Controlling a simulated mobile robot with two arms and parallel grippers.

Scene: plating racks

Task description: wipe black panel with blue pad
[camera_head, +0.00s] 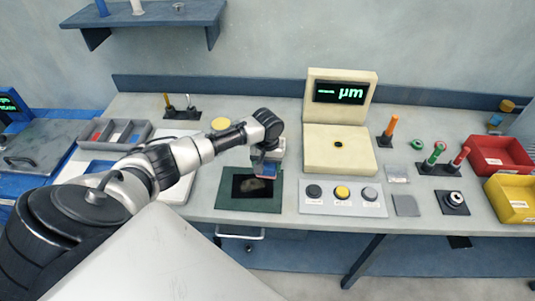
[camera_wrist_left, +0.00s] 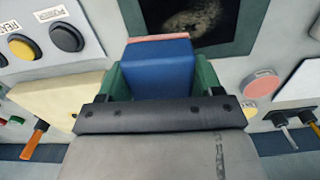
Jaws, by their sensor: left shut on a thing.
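The black panel (camera_head: 250,191) lies in a dark green mat (camera_head: 232,202) near the front edge of the bench. A pale greyish smudge shows on the panel. My left gripper (camera_head: 266,165) is shut on the blue pad (camera_head: 265,173) over the far right part of the panel. In the left wrist view the blue pad (camera_wrist_left: 158,68) sits between green fingers and has a pinkish layer at its far end. The black panel (camera_wrist_left: 222,22) with its smudge lies just beyond the pad there. I cannot tell whether the pad touches the panel. My right gripper is not in view.
A cream gauge (camera_head: 338,150) with a green "µm" display stands to the right. A button plate (camera_head: 372,208) with three buttons is right of the mat. Red (camera_head: 500,142) and yellow (camera_head: 487,196) bins stand far right. A grey compartment tray (camera_head: 143,143) is at left.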

